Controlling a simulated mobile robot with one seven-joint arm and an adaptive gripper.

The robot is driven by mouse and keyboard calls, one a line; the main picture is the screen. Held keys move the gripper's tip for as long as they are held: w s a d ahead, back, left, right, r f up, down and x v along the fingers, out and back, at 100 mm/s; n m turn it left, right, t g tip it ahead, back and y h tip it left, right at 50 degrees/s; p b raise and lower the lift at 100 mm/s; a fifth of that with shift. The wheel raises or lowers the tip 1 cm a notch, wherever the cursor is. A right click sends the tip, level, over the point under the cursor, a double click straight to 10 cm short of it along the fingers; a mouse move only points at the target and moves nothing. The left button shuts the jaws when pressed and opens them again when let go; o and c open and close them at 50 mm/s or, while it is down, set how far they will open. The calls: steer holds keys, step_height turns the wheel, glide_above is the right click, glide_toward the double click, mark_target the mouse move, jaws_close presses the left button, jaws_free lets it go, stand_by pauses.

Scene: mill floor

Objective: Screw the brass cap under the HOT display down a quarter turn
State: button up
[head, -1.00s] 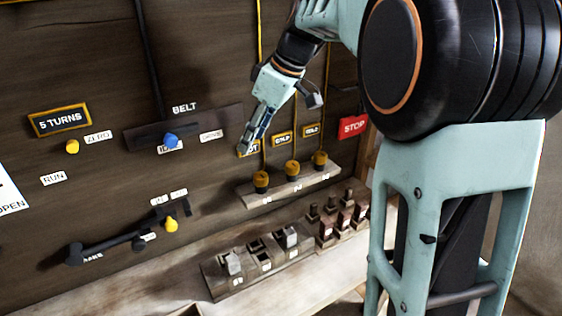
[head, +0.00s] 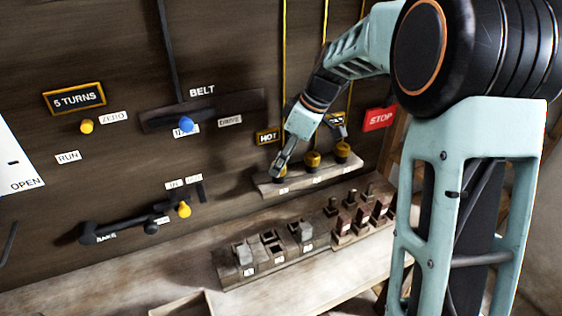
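The HOT display (head: 268,137) is on the wall in the head view. Under it, the leftmost brass cap (head: 277,173) on a small shelf (head: 310,180) is mostly hidden by my gripper (head: 280,168). My gripper points down with its fingertips at this cap. I cannot tell whether the fingers touch it or are closed around it. Two other brass caps, a middle one (head: 313,159) and a right one (head: 342,150), stand on the same shelf, clear of the fingers.
A red STOP sign (head: 380,119) is right of the displays. Below the shelf, a bench (head: 340,270) carries several small blocks in holders (head: 265,262). A BAKE lever (head: 120,231) and a blue-knobbed BELT slider (head: 186,124) are on the wall to the left.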

steer(key=shift+w+a+f, duration=0.15)
steer(key=shift+a+f, duration=0.1)
steer(key=shift+f, duration=0.4)
steer(key=c, duration=1.1)
